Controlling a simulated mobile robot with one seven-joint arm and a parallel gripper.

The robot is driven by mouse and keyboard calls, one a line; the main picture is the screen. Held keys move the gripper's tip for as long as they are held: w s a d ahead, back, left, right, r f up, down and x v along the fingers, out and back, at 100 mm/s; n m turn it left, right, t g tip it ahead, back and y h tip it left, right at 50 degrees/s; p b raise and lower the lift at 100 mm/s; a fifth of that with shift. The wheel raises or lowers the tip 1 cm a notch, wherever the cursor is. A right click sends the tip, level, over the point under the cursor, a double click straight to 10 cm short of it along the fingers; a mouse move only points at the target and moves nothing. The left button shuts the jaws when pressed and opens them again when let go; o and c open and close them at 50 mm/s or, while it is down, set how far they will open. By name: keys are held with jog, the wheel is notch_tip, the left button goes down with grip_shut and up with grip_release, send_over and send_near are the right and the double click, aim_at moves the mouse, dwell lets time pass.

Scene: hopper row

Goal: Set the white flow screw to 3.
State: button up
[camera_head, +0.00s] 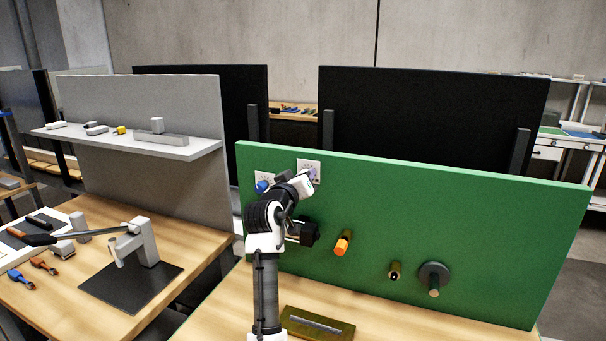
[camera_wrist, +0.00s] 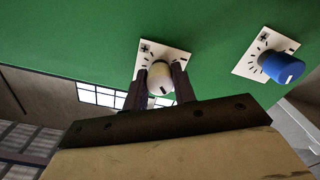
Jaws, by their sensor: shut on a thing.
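The white flow screw (camera_wrist: 160,80) is a round white knob on a white scale plate (camera_wrist: 173,57) with black tick marks and a plus sign. My gripper (camera_wrist: 160,76) is closed around it, one dark finger on each side. A short dark line shows on the knob's face; I cannot read which number it points to. In the head view the same plate (camera_head: 314,163) is on the green panel, and my gripper (camera_head: 308,179) and wrist hide the knob.
A blue knob (camera_wrist: 282,67) on its own scale plate (camera_wrist: 250,66) sits beside the white one. The green panel (camera_head: 450,215) also carries an orange-ended knob (camera_head: 342,243), a small brass fitting (camera_head: 394,270) and a round dark knob (camera_head: 434,275). A shallow tray (camera_head: 300,325) lies below.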

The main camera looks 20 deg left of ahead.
jog(key=shift+n+p, duration=0.4)
jog(key=shift+n, duration=0.6)
jog(key=o, duration=1)
jog(key=s, duration=1.3)
jog(key=shift+s+a, duration=0.2)
jog(key=shift+s, duration=0.2)
